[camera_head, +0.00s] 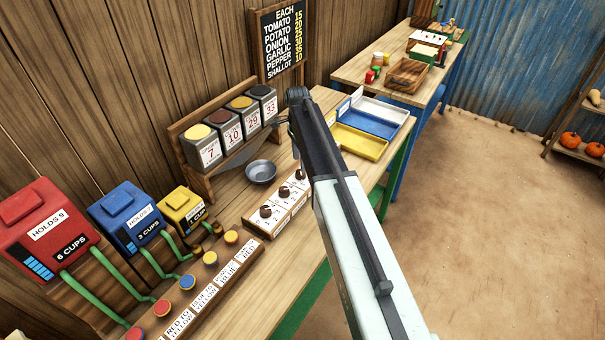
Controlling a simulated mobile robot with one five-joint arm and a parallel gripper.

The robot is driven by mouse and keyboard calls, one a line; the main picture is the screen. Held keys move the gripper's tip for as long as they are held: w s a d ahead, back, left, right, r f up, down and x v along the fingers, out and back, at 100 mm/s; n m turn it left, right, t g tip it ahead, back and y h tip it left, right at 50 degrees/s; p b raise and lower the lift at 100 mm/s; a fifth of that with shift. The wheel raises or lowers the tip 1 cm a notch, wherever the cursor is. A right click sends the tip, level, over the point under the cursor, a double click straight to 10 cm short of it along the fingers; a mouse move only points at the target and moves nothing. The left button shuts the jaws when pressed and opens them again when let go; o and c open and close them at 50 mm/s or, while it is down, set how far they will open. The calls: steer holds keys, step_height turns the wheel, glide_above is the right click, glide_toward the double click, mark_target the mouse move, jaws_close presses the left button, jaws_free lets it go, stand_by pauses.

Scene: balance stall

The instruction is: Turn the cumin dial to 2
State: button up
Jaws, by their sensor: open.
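A wooden dial panel (253,224) lies on the bench, left of my forearm.
Spice bins marked 7, 10, 29 and 33 stand in a wooden rack (196,184) behind a metal bowl (261,171). Red, blue and yellow cup dispensers (124,212) stand left. Yellow, blue and white trays (357,142) lie beyond my arm. Open floor (480,220) is at right.

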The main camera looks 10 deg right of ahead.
mark_target(301, 174)
steer(key=f+b, duration=0.3)
steer(key=f, duration=0.2)
steer(key=shift+s+f+b, duration=0.1)
steer(key=shift+s+b, duration=0.1)
steer(key=shift+b, duration=0.2)
